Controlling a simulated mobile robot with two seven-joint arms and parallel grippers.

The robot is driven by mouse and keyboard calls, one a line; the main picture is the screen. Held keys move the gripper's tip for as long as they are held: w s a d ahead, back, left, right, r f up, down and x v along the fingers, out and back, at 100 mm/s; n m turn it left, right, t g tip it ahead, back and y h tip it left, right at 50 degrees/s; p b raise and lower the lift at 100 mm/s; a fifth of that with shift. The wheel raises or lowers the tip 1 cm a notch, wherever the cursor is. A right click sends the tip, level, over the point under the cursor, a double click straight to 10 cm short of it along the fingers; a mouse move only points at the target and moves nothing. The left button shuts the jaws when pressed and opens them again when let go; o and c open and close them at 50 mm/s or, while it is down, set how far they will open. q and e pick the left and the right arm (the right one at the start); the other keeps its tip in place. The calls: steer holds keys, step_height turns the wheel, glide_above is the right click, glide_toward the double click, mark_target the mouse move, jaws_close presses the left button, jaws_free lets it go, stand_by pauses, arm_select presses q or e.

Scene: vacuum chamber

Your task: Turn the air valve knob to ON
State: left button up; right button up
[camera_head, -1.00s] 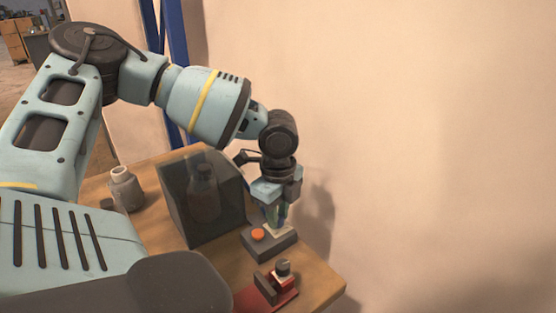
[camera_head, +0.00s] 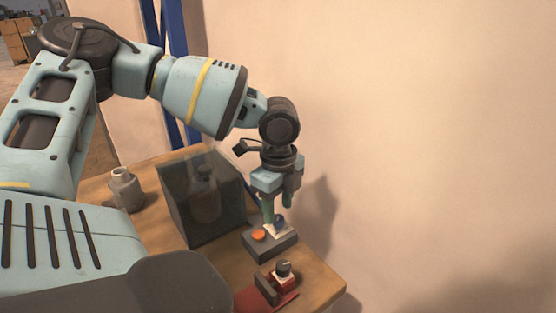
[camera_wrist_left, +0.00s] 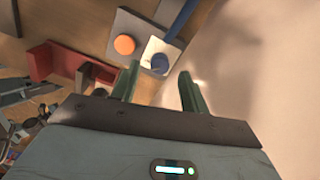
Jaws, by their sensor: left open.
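A dark grey control box (camera_head: 270,246) sits near the table's right edge. I cannot read any ON mark. My left gripper (camera_head: 277,212) points down above the plate, open and empty. Its spread fingers also show in the left wrist view (camera_wrist_left: 160,82). My right gripper is not in view.
A red bracket (camera_head: 272,297) with a dark-topped knob (camera_head: 283,268) stands in front of the box. A smoky clear chamber (camera_head: 190,215) holding a bottle stands left of it. A bare wall rises at the right.

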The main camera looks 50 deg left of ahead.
mark_target(278, 217)
arm_select(q)
steer(key=shift+r, duration=2.6)
